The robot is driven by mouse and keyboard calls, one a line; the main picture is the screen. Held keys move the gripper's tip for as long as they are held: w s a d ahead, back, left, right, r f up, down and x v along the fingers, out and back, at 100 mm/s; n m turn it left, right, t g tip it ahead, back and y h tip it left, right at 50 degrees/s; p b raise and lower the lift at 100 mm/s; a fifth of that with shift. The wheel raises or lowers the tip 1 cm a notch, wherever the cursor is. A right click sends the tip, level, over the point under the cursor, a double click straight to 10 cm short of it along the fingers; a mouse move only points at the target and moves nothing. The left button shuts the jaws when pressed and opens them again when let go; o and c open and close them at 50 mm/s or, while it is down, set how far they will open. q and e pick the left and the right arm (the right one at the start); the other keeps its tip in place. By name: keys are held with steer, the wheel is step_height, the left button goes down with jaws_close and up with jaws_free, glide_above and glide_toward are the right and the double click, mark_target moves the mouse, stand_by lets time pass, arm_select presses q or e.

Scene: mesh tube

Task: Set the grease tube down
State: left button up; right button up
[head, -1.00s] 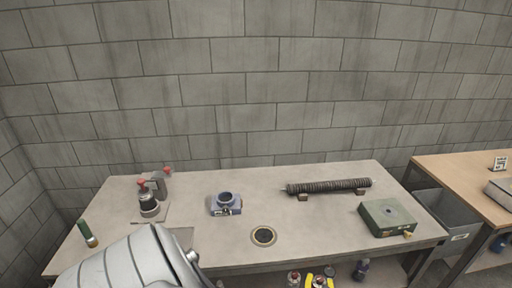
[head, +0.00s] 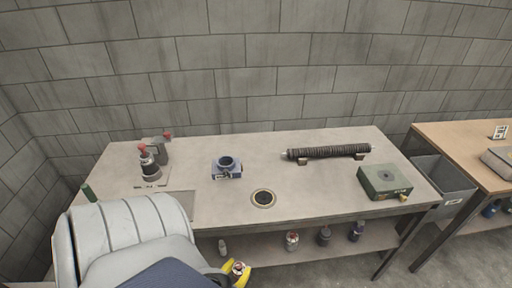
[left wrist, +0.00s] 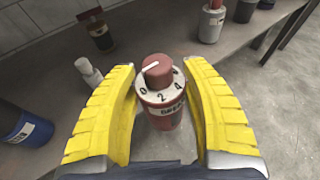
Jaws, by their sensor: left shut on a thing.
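The grease tube (left wrist: 164,112) is a red and white canister with a red knob and a numbered dial on top. In the left wrist view it stands between the yellow fingers of my left gripper (left wrist: 163,100), which is shut on it. In the head view the gripper (head: 237,270) is low, in front of the bench's lower shelf (head: 265,246). The tube's top (head: 239,268) shows there between the fingers. Its underside is hidden, so I cannot tell whether it touches anything. My right gripper is not in view.
The lower shelf holds several small containers, including a red-topped one (head: 292,241) and a white bottle (head: 222,246). The bench top (head: 315,185) carries a blue-grey fixture (head: 226,168), a dark ribbed roller (head: 328,152) and a green box (head: 385,182). A grey bin (head: 443,186) stands at the right.

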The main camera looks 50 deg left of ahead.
arm_select(q)
steer(key=shift+a, duration=0.2)
steer(key=shift+w+r+x, duration=0.1)
steer(key=shift+r+x, duration=0.15)
steer(key=shift+x, duration=2.7)
steer(key=shift+w+r+x, duration=0.1)
steer(key=shift+r+x, duration=0.1)
steer(key=shift+x, duration=2.7)
steer(key=shift+r+x, duration=0.25)
steer(key=shift+x, duration=2.7)
steer(key=o, duration=1.4)
steer(key=shift+f, duration=0.1)
